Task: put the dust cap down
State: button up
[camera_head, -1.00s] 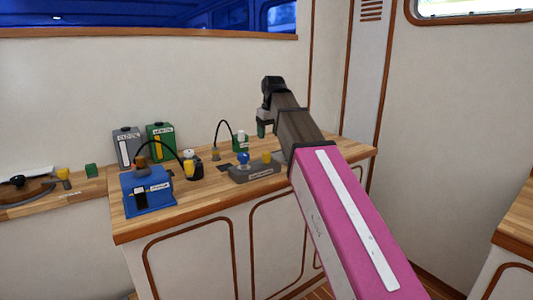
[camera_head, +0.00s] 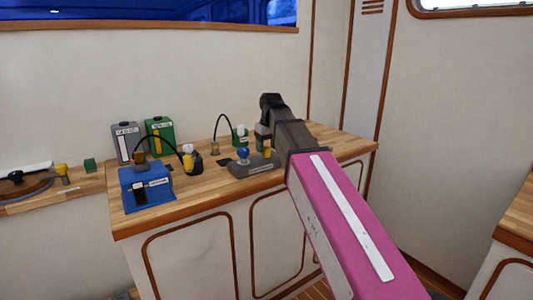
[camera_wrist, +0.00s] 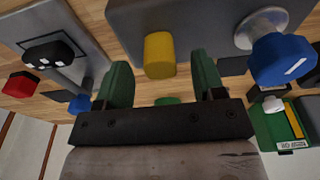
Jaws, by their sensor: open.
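A yellow cap (camera_head: 266,152), which I take to be the dust cap, stands on the grey block (camera_head: 250,169) on the wooden counter. In the wrist view the yellow cap (camera_wrist: 159,55) shows as a short cylinder against the grey block (camera_wrist: 200,20). My gripper (camera_head: 263,137) is just above the block's right end. Its two green fingers are apart, one on each side of the cap in the wrist view, with visible gaps and no clear contact. A blue knob (camera_wrist: 283,58) on a silver stem stands on the same block, beside the right finger.
A blue box (camera_head: 147,188), a grey canister (camera_head: 125,143) and a green canister (camera_head: 160,135) stand on the left of the counter (camera_head: 200,205). A black pump-like item (camera_head: 193,161) is nearer the block. Bare wood lies along the front edge.

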notch_tip(320, 180, down, 2)
jog(key=shift+w+a+f, duration=0.1)
jog(key=shift+f, duration=0.05)
jog(key=c, duration=1.1)
jog(key=shift+o, duration=0.2)
jog(key=shift+r, duration=0.2)
